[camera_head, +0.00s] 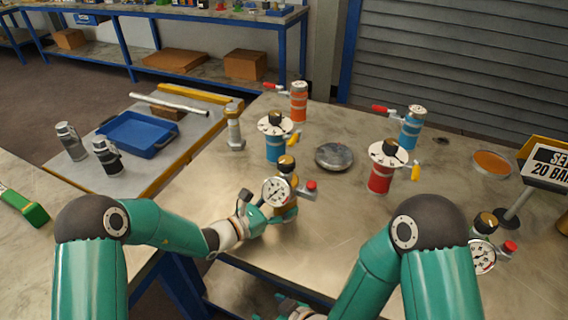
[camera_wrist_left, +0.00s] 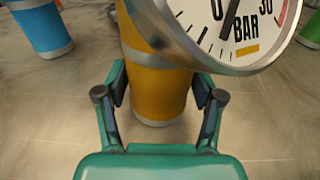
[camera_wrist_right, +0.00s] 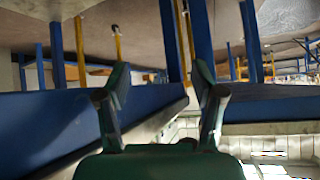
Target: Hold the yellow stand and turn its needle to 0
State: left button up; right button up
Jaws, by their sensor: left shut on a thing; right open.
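The yellow stand (camera_head: 290,203) is upright near the front of the table, with a round white pressure gauge (camera_head: 276,192) on its front, a dark-topped knob (camera_head: 286,163) and a red knob (camera_head: 311,186). My left gripper (camera_head: 275,217) is shut around the stand's lower body. The left wrist view shows both fingers against the yellow stand (camera_wrist_left: 158,82), below the gauge (camera_wrist_left: 240,30). The dark needle shows only partly there, between the 0 and 30 marks; its full reading is cut off. My right gripper (camera_wrist_right: 160,85) is open and empty, low at the table's front edge.
A red vessel (camera_head: 379,180) and a blue vessel (camera_head: 275,152) with white discs stand behind. A grey dish (camera_head: 334,156) lies between them. A second gauge (camera_head: 482,256) and a SET 20 BAR sign (camera_head: 551,164) are at right. The table's front middle is bare.

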jog(key=a+r+n+t+y, duration=0.35)
jog(key=a+r, duration=0.35)
jog(key=r, duration=0.4)
notch_tip(320, 180, up, 26)
jog(key=m+t, duration=0.2)
jog(key=t, duration=0.7)
send_over(285, 163)
jog(key=s+d, duration=0.1)
jog(key=d, duration=0.1)
jog(key=s+d+f+n+g+y, duration=0.25)
jog(key=d+f+g+y, duration=0.25)
jog(key=d+f+g, duration=0.6)
jog(key=shift+n+g, duration=0.3)
jog(key=shift+g, duration=0.05)
jog(key=x, duration=0.4)
jog(key=r+x, duration=0.1)
jog(key=x, duration=0.9)
jog(key=shift+s+r, duration=0.2)
jog(key=shift+c, duration=0.2)
